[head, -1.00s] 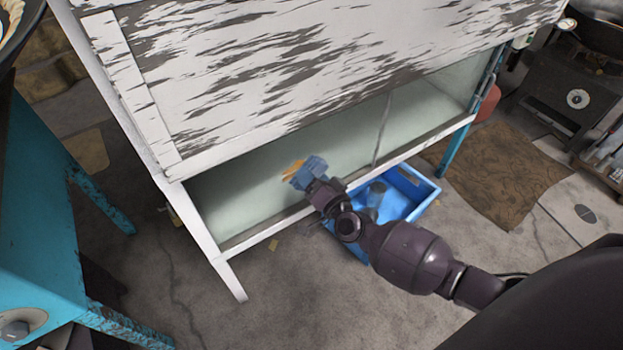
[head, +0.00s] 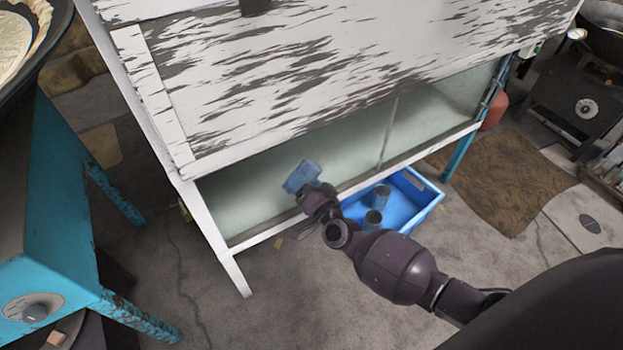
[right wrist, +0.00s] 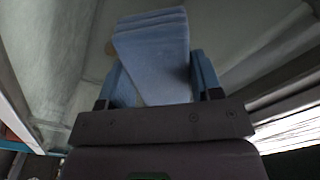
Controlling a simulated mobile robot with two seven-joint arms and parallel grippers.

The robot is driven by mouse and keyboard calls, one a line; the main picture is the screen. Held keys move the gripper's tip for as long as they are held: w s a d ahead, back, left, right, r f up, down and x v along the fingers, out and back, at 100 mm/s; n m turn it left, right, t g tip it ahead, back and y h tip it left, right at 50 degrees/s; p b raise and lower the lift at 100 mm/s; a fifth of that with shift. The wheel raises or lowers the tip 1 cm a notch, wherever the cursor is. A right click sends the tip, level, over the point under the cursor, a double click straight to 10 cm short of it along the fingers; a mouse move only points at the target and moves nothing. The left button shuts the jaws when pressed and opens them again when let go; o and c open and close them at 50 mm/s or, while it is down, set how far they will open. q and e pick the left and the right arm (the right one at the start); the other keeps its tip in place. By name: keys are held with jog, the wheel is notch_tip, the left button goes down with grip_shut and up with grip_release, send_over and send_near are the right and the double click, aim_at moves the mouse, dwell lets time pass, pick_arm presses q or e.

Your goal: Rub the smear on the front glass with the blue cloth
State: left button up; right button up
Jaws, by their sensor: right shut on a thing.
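My right gripper (head: 312,188) is shut on the blue cloth (head: 300,175), a folded pad. It holds the cloth at the lower front glass (head: 262,185) of the white cabinet; I cannot tell whether they touch. In the right wrist view the layered cloth (right wrist: 155,55) stands between the two fingers (right wrist: 163,82), with pale glass around it. A small brownish spot (right wrist: 110,47) shows beside the cloth there; I cannot tell if it is smear. No orange smear shows in the head view; the cloth may cover some. My left gripper is not in view.
A blue crate (head: 428,208) with grey cylinders stands on the floor just right of my right gripper. The cabinet's white lower rail (head: 268,232) runs below the glass. A turquoise stand (head: 50,210) is at the left. A brown mat (head: 505,185) lies at the right.

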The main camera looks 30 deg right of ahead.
aim_at(319, 173)
jog(key=shift+a+p, duration=0.3)
jog(key=shift+a, duration=1.55)
jog(key=shift+w+r+p, duration=0.1)
jog(key=shift+r+p, duration=0.6)
jog(key=shift+r, duration=0.35)
jog(key=shift+d+f, duration=0.15)
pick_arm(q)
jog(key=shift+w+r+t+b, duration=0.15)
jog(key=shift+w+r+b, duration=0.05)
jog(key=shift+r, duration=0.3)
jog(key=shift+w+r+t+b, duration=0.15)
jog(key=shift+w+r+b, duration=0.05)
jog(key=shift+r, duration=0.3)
pick_arm(e)
jog(key=shift+d+f, duration=0.15)
jog(key=shift+d, duration=3.5)
jog(key=shift+s+p, duration=0.35)
jog(key=shift+s, duration=1.05)
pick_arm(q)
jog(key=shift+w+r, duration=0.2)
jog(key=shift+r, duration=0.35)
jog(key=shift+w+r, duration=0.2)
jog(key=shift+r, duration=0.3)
pick_arm(e)
jog(key=shift+s, duration=1.6)
